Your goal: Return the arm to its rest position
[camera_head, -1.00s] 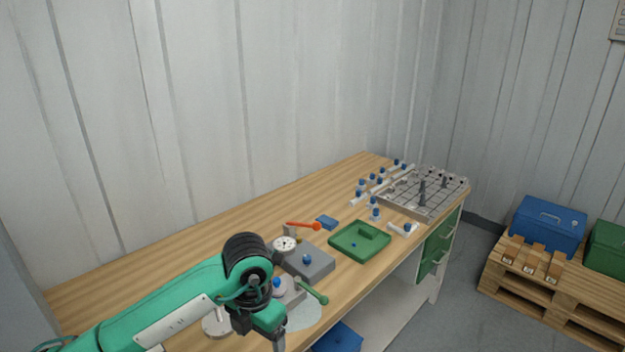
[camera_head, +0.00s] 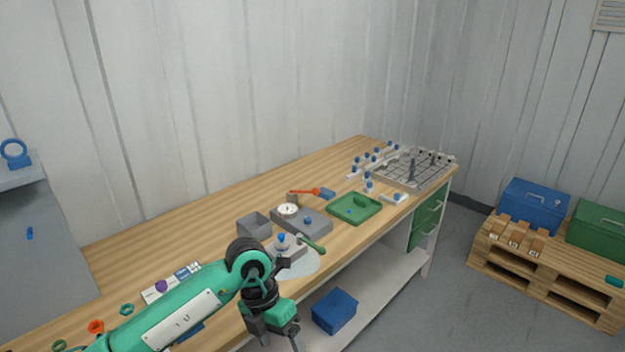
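My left arm (camera_head: 175,312) comes in green from the lower left, over the front of the wooden bench (camera_head: 215,220). My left gripper (camera_head: 281,343) points down just off the bench's front edge. Its two dark fingers look spread apart with nothing seen between them; the tips run out of the frame. My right arm and gripper are not in view.
Close by the arm are a fixture with a green-handled lever (camera_head: 312,244), a grey open box (camera_head: 254,227) and a grey block with a dial gauge (camera_head: 288,210). Beyond are a green tray (camera_head: 372,211) and a gridded rack (camera_head: 437,169). A blue bin (camera_head: 335,312) sits on the lower shelf.

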